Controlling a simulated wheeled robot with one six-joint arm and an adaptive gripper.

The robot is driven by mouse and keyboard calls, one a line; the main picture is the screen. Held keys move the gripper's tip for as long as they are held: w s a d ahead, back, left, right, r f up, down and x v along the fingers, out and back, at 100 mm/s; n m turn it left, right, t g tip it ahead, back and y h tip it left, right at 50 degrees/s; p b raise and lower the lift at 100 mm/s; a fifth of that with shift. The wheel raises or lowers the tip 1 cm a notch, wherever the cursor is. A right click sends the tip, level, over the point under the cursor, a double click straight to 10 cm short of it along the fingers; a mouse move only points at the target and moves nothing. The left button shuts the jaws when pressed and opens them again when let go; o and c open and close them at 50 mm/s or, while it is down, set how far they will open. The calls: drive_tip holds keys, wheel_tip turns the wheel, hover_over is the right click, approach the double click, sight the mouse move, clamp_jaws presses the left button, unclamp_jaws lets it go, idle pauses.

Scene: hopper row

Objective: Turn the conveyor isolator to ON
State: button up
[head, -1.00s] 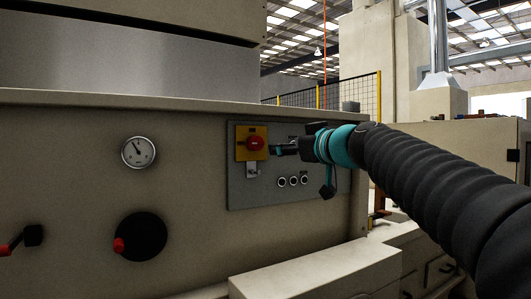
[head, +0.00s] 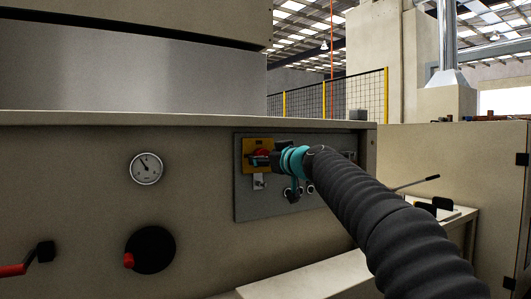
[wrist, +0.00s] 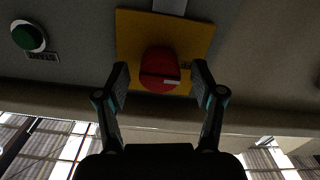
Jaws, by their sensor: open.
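The conveyor isolator has a red knob (wrist: 158,60) on a square yellow plate (wrist: 133,42), fixed to a grey panel. In the wrist view my gripper (wrist: 160,80) is open, with one finger on each side of the knob. A small pale mark shows on the knob.
The grey panel (head: 243,205) also carries small buttons, partly hidden by my arm; a green button (wrist: 27,37) shows in the wrist view. A gauge (head: 146,168) and a black disc with a red handle (head: 150,250) are to the left. A pale ledge (head: 300,280) juts out below.

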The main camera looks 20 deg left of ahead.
drive_tip(key=shift+w+a, duration=0.1)
drive_tip(key=shift+a, duration=0.05)
drive_tip(key=c, duration=1.1)
drive_tip(key=shift+c, duration=0.2)
